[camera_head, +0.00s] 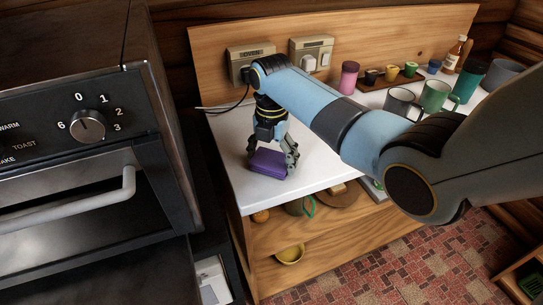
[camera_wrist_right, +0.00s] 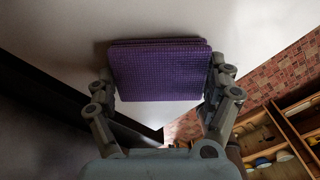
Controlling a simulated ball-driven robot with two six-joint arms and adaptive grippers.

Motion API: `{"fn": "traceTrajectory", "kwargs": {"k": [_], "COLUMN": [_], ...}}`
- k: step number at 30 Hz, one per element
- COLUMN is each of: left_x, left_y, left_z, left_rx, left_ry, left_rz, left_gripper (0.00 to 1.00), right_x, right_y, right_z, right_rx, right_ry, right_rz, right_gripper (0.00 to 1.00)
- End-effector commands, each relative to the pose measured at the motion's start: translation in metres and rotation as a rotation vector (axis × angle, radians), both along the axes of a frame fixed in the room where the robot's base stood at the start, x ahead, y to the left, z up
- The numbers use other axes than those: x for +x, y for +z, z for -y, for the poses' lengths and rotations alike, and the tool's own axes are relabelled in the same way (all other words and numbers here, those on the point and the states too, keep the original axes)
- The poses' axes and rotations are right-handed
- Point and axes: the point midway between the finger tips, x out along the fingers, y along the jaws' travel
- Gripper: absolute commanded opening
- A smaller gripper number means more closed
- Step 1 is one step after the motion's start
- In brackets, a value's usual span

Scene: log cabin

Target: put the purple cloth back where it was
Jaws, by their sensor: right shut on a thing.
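The purple cloth (camera_head: 268,164) is a folded block at the white counter's left end, near its front edge. My right gripper (camera_head: 271,160) reaches down over it from above, its fingers at the cloth's sides. In the right wrist view the cloth (camera_wrist_right: 160,70) shows a waffle weave and sits between the two fingers of the right gripper (camera_wrist_right: 161,90), which is shut on it. I cannot tell whether the cloth touches the counter. My left gripper is not in view.
An oven (camera_head: 90,130) stands left of the white counter (camera_head: 228,150). Mugs (camera_head: 436,95), a pink-lidded jar (camera_head: 348,78) and small cups line the counter's back right. A shelf below holds a yellow bowl (camera_head: 290,254). Counter around the cloth is clear.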

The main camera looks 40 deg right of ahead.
Motion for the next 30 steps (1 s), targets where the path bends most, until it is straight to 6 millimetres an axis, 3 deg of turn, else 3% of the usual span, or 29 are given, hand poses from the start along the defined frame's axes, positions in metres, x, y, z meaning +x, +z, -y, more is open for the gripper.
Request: {"fn": "traceTrajectory", "kwargs": {"k": [9,10,13,23,30], "left_x": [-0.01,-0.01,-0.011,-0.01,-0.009], "left_y": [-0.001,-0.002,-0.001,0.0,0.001], "left_z": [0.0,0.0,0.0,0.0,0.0], "left_rx": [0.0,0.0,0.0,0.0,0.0], "left_ry": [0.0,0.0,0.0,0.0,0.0], "left_rz": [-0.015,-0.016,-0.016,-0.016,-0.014], "left_gripper": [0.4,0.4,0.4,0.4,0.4], "right_x": [0.0,0.0,0.0,0.0,0.002], "right_y": [-0.003,-0.003,-0.003,0.001,0.041], "right_z": [0.0,0.0,0.0,0.0,0.0], "right_rx": [0.001,0.0,0.001,0.0,-0.001], "right_ry": [0.0,0.0,0.0,0.0,0.0], "right_rz": [0.001,0.0,0.001,0.002,0.006], "right_gripper": [0.56,0.87,1.0,1.0,1.0]}}
